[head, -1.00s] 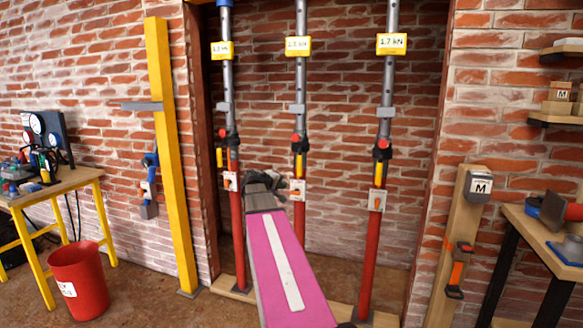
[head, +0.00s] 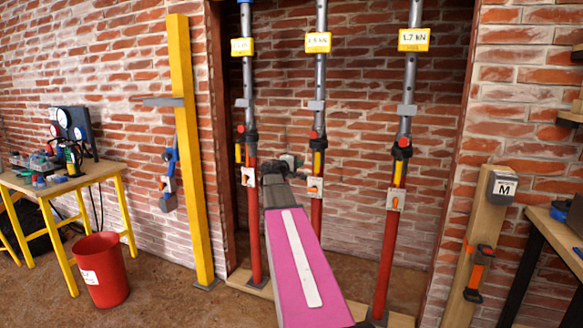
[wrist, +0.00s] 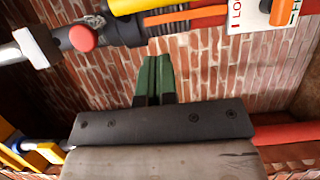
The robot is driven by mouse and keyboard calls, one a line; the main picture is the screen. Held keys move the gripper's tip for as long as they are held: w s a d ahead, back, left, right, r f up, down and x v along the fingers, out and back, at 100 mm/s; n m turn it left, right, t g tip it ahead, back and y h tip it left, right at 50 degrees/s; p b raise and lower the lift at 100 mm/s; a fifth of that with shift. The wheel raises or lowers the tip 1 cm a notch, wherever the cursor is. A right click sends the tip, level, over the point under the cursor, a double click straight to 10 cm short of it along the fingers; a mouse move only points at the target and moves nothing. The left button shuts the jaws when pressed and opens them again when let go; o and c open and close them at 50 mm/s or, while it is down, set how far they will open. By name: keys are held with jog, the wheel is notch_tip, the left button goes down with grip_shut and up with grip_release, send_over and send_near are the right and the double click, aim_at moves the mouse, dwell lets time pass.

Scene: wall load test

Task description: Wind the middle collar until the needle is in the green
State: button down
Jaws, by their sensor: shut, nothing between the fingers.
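The middle prop has a grey upper tube, a black collar (head: 318,141) with a red knob, and a red lower tube. A white plate with an orange pointer (head: 315,187) sits below the collar; its reading is too small to tell. My gripper (head: 290,160) is just left of the middle prop, below collar height, its green fingertips apart from it. In the wrist view my gripper (wrist: 157,68) is shut and empty. Across the top of that view lies a prop with a black collar (wrist: 100,35), a red knob and part of a white plate. No green band is readable.
The left prop (head: 254,215) and right prop (head: 385,250) stand close on either side, each with its own collar and plate. A yellow post (head: 190,150), red bucket (head: 102,270) and workbench (head: 90,175) are at left. A wooden post (head: 470,250) is at right.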

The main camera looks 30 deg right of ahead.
aim_at(317, 151)
jog(key=shift+s+d, duration=0.2)
jog(key=shift+d, duration=0.6)
jog(key=shift+s+d, duration=0.25)
jog(key=shift+d, duration=0.55)
jog(key=shift+s+d, duration=0.2)
jog(key=shift+d, duration=0.6)
jog(key=shift+s+d, duration=0.4)
jog(key=shift+d, duration=0.2)
